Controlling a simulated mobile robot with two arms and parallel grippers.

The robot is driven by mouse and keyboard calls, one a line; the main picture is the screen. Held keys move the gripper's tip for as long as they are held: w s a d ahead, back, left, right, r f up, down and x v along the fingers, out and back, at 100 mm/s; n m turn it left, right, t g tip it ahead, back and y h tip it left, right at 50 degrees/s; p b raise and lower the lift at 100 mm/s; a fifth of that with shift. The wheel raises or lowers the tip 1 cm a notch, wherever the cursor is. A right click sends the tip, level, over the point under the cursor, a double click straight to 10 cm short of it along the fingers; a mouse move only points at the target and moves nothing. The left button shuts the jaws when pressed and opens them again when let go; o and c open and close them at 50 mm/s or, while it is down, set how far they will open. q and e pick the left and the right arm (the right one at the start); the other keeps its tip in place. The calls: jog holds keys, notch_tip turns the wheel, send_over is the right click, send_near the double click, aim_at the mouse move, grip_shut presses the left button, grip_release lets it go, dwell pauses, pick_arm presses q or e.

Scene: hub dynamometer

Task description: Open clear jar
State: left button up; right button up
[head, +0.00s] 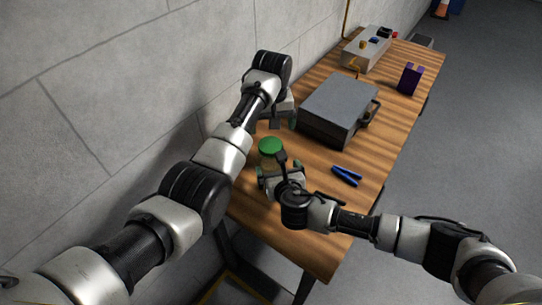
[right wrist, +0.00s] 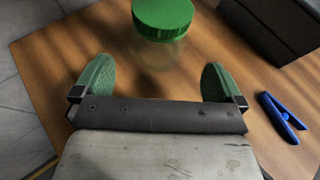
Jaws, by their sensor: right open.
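The clear jar with its green lid (head: 270,146) stands upright on the wooden table, lid on. In the right wrist view the lid (right wrist: 163,16) and part of the clear body (right wrist: 163,52) show at the top. My right gripper (head: 279,170) is open and empty, its green-padded fingers spread wide on the near side of the jar. In the right wrist view the right gripper (right wrist: 156,82) points toward the jar, which lies beyond the fingertips and roughly centred between them. My left gripper (head: 283,121) is behind the jar near the wall, its fingers apart with nothing visible between them.
A grey case (head: 335,108) stands behind and right of the jar. A purple object (head: 410,79) and a grey box (head: 367,49) are farther back. The wall borders the table's left side.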

aim_at(274, 162)
pick_arm(q)
jog(key=shift+w+a+f, duration=0.3)
jog(key=shift+w+f, duration=0.15)
jog(key=shift+w, duration=0.3)
pick_arm(e)
jog(key=x, duration=0.6)
jog(key=shift+w+a+f, duration=0.15)
jog(key=shift+w+f, duration=0.05)
jog(key=shift+w, duration=0.1)
pick_arm(q)
jog(key=shift+s+d+r, duration=0.1)
jog(key=shift+s+r, duration=0.1)
jog(key=shift+s, duration=0.1)
pick_arm(e)
jog(key=shift+w, duration=0.3)
jog(key=shift+w+f, duration=0.1)
jog(key=shift+f, duration=0.05)
pick_arm(q)
jog(key=shift+w+f, duration=0.1)
jog(key=shift+w, duration=0.1)
pick_arm(e)
jog(key=shift+w+a, duration=0.1)
jog(key=shift+w, duration=0.05)
jog(key=shift+c, duration=0.5)
